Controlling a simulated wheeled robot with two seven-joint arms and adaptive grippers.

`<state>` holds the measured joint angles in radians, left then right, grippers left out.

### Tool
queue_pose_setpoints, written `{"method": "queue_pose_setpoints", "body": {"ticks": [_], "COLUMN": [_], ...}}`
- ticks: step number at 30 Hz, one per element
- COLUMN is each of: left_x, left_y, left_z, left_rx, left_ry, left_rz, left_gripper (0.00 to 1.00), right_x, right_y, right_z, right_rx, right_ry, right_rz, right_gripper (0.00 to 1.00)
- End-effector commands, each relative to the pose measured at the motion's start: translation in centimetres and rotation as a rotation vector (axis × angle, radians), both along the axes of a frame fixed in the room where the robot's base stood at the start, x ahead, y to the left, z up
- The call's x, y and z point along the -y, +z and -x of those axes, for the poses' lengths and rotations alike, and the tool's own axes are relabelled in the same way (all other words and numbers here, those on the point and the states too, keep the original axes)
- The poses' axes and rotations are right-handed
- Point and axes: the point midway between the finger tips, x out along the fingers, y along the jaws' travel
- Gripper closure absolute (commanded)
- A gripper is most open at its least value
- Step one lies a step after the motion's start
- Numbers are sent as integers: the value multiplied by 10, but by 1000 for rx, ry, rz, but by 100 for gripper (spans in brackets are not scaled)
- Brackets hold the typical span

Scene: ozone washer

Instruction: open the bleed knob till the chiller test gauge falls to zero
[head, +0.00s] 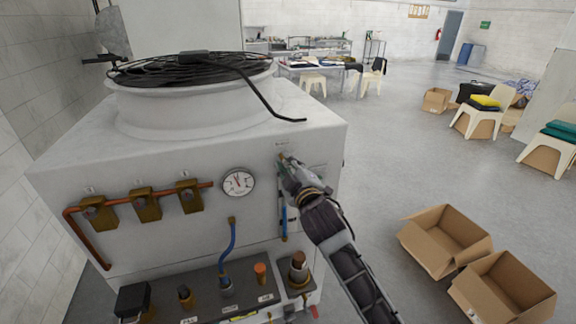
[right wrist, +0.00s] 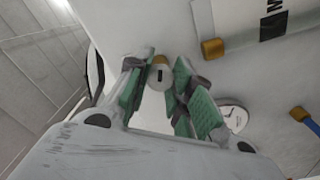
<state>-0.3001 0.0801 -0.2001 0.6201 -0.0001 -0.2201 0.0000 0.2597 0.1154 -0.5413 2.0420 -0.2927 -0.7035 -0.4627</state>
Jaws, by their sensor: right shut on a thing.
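The white chiller cabinet (head: 130,245) fills the left and middle of the head view. A round white gauge (head: 238,182) with a dark needle is on its front; its scale is too small to read. The gauge also shows partly in the right wrist view (right wrist: 233,114). My right gripper (head: 284,163) is at the front panel, right of the gauge. In the right wrist view its green-padded fingers (right wrist: 162,82) close around a small pale round knob with a black mark, the bleed knob (right wrist: 159,71). Fingers hide part of it. My left gripper is not in view.
Brass valves (head: 146,205) on a copper pipe are left of the gauge. A blue hose (head: 232,245) hangs below it. A lower ledge (head: 205,290) carries several fittings. Open cardboard boxes (head: 445,240) stand on the floor at right.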

Motion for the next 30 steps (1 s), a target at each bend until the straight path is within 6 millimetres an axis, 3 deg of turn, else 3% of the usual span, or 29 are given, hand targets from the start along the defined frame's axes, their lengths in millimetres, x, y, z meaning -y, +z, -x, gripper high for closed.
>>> {"method": "queue_pose_setpoints", "body": {"ticks": [5, 6, 11, 23, 30], "left_x": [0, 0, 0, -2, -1], "left_y": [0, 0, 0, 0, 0], "left_z": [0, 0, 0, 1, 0], "left_rx": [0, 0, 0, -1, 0], "left_ry": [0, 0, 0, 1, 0], "left_rz": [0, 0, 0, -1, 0], "left_gripper": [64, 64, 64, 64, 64], "right_x": [1, 1, 1, 0, 4], "right_y": [-2, -2, -2, -1, -2], "right_z": [-1, -1, -1, 1, 12], "right_rx": [-3, -3, -2, -1, -2], "right_ry": [-3, -3, -3, 0, 0], "right_rz": [3, 3, 3, 2, 3], "right_gripper": [100, 75, 55, 54, 54]}}
